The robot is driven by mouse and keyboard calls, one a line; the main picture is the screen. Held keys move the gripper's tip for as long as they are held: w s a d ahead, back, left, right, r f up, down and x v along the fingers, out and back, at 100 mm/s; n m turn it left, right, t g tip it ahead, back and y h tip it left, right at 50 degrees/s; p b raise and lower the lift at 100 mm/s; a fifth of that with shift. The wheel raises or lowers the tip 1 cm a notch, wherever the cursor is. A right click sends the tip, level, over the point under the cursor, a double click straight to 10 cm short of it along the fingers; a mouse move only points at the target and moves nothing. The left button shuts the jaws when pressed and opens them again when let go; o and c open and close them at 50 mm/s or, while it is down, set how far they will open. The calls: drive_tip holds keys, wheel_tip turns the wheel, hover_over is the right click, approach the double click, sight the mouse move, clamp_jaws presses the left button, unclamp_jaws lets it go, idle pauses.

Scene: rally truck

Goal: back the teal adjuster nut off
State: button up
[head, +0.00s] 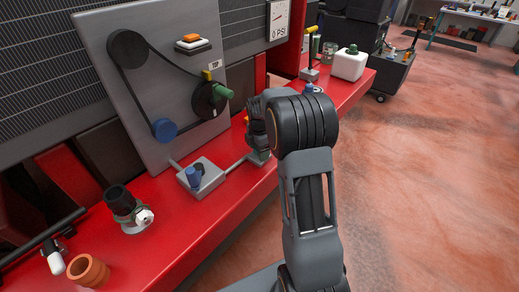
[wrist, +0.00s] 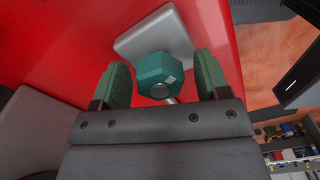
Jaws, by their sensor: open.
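The teal adjuster nut (wrist: 165,72) is a six-sided block with a small pale mark on one face. In the wrist view it sits between the two green finger pads of my gripper (wrist: 161,62), with a gap on each side. My gripper is open and apart from the nut's sides. A thin metal rod end (wrist: 168,99) shows below the nut, and a pale grey block (wrist: 135,42) lies behind it. In the head view my gripper (head: 259,150) is over the red bench, and my arm largely hides the nut.
A grey panel (head: 105,75) carries a belt, pulleys and a blue idler (head: 164,129). A grey block with a blue knob (head: 193,177) stands left of my gripper, with a rod toward it. A black-topped fitting (head: 119,199) and orange ring (head: 87,270) sit on the red bench (head: 165,225).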

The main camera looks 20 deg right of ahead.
wheel_tip(320, 180, up, 14)
idle(0.7)
drive_tip(key=shift+f, duration=0.1)
idle(0.3)
drive_tip(key=f+m, duration=0.1)
drive_tip(key=m, duration=0.1)
drive_tip(key=f+m, duration=0.1)
drive_tip(key=m, duration=0.2)
drive_tip(key=s+f+m, duration=0.1)
drive_tip(key=m, duration=0.1)
drive_tip(key=shift+s+a+f, duration=0.1)
drive_tip(key=shift+a, duration=0.1)
drive_tip(key=s+a+m+t, duration=0.1)
drive_tip(key=s+a+m, duration=0.2)
drive_tip(key=s, duration=0.4)
drive_tip(key=s+a+m+t, duration=0.1)
drive_tip(key=s+a+m, duration=0.3)
drive_tip(key=s, duration=0.3)
drive_tip(key=s+a+m+t+p, duration=0.1)
drive_tip(key=s+a+m, duration=0.2)
drive_tip(key=s, duration=0.4)
drive_tip(key=shift+a+r+m+t, duration=0.15)
drive_tip(key=shift+r+m+t, duration=0.2)
drive_tip(key=shift+m, duration=0.35)
